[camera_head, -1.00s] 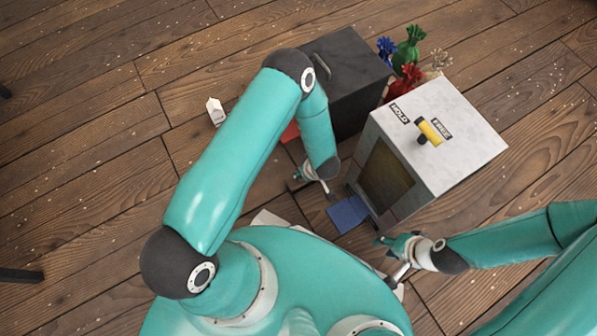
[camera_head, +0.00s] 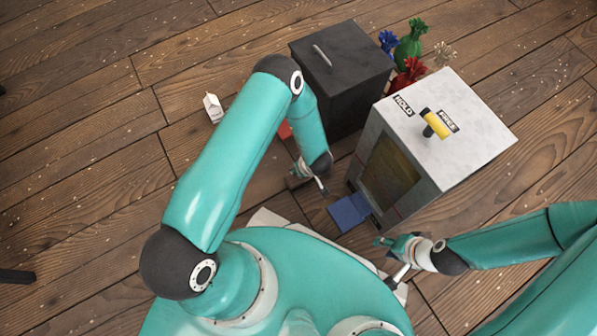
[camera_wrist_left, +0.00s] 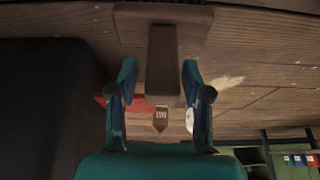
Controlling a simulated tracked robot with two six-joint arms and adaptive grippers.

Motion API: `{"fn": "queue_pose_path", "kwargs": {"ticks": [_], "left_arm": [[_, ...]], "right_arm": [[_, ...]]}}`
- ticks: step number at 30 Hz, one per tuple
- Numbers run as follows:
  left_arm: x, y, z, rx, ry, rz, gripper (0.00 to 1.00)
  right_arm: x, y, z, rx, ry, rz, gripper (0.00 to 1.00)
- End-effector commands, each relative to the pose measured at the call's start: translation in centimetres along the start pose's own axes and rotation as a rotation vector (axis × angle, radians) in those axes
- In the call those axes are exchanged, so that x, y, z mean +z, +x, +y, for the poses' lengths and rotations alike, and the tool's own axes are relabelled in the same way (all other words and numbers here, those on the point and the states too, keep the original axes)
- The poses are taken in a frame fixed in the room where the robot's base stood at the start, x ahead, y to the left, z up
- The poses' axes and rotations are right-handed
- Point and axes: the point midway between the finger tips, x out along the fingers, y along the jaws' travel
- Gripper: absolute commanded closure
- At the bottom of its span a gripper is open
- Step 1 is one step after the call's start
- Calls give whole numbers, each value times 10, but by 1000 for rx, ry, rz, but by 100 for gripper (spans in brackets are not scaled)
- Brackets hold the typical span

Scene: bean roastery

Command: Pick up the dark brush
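A dark brown T-shaped thing, which looks like the dark brush (camera_wrist_left: 164,62), shows in the left wrist view. It has a wide bar at the top and a narrower block reaching down from it. My left gripper (camera_wrist_left: 158,82) is open, with its fingers on either side of the narrow block and a gap at least on the left. In the head view my left gripper (camera_head: 311,179) hangs left of the blue flap; I cannot make out the brush there. My right gripper (camera_head: 386,260) is open in front of the grey machine, with nothing seen in it.
A grey machine (camera_head: 465,125) with a yellow handle has a blue flap (camera_head: 349,212) at its foot. A black box (camera_head: 350,85) stands left of it, with colourful tied bags (camera_head: 410,45) behind. A small white carton (camera_head: 213,107) stands on the open wooden floor at left.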

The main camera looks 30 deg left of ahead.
Motion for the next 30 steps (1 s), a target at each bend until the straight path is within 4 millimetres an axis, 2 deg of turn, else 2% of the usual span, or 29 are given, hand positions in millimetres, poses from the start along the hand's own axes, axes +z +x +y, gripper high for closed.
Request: {"fn": "queue_pose_path", "kwargs": {"ticks": [1, 6, 8, 23, 30], "left_arm": [[0, 0, 0, 0, 0, 0, 65], [0, 0, 0, 0, -1, 0, 93], [0, 0, 0, 0, -1, 0, 100], [-2, -2, 0, 0, -2, 1, 100], [-10, -21, 0, 1, -2, 2, 100]], "right_arm": [[0, 0, 0, 0, 0, 0, 60], [0, 0, 0, 0, 0, 0, 60], [0, 0, 0, 0, 0, 0, 60], [0, -1, 0, 0, 0, 0, 60], [0, -11, -4, 0, 0, 0, 60]]}}
